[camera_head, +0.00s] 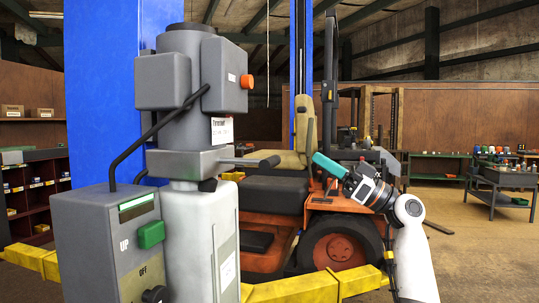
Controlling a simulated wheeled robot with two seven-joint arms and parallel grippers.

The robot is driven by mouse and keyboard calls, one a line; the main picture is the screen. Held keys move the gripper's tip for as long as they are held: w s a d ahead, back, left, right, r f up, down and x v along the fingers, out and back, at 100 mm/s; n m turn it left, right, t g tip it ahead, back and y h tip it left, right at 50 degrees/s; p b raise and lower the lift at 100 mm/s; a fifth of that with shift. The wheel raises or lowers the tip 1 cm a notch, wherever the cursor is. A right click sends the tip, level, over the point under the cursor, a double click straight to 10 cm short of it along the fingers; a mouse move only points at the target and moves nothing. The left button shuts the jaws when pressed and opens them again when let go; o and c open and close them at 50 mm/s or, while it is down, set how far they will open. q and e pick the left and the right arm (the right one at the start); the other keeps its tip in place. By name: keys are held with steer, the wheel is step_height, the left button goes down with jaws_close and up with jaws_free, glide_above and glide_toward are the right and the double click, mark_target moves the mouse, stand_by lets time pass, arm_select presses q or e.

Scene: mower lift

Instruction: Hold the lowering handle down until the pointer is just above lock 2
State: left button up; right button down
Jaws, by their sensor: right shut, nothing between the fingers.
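The lowering handle (255,162) is a grey lever with a dark knob, sticking out to the right from the grey power unit (184,165). It looks about level. My right gripper (323,161), with teal fingertips, is shut and empty, to the right of the knob with a visible gap between them. My right arm comes up from the lower right. I cannot make out the pointer or lock 2. A narrow pale strip (226,262) runs down the white cylinder, but its marks are too small to read. My left gripper is out of view.
A grey control box (80,245) with a green UP button (151,234) stands at the front left. Yellow lift arms (305,290) cross low in front. An orange mower (290,235) with a tan seat stands behind. Blue posts (100,100) rise behind the unit. Open floor lies right.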

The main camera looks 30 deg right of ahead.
stand_by(0.3)
steer(key=p+x, duration=0.7)
steer(key=x, duration=0.4)
step_height(320, 180, down, 5)
steer(key=shift+r+p, duration=0.2)
steer(key=shift+p, duration=0.2)
